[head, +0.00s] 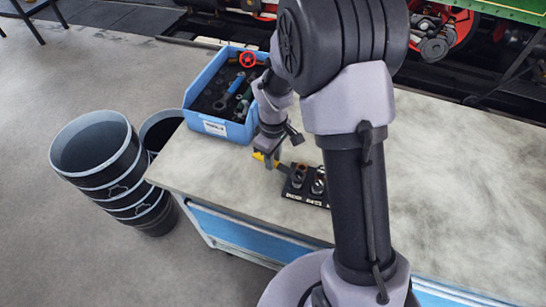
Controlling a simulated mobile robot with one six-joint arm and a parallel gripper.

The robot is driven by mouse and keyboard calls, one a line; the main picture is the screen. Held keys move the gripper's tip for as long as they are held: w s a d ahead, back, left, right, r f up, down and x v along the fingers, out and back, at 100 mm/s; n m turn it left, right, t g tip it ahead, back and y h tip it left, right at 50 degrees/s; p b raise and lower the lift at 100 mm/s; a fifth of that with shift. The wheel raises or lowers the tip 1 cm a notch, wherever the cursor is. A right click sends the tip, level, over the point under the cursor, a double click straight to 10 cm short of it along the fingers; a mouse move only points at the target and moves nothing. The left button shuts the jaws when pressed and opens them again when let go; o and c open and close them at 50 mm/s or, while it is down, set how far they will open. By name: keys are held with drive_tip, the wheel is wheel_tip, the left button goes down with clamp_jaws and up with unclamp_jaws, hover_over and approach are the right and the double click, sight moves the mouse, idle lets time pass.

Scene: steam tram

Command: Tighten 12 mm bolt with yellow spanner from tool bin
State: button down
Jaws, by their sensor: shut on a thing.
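My gripper (271,160) points down over the workbench and is shut on the yellow spanner (258,157). The spanner's yellow handle shows to the left of the fingers. Its grey end reaches right, toward the left bolt (298,174) on a black block (296,193). I cannot tell whether the spanner touches that bolt or sits around it. A second bolt (319,182) stands to its right, partly beside my arm. The block's front labels are too small to read. The blue tool bin (193,121) stands behind and left, holding several tools.
The grey workbench top (460,165) is clear on the right. A stack of black buckets (100,160) stands on the floor left of the bench. A red ring-shaped thing (248,59) shows at the bin's back. The tram with red wheels (455,30) is behind.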

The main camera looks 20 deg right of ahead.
drive_tip(key=shift+f+b, duration=0.3)
drive_tip(key=shift+f, duration=0.05)
drive_tip(key=shift+f, duration=0.4)
drive_tip(key=shift+f+b, duration=0.15)
drive_tip(key=shift+b, duration=0.2)
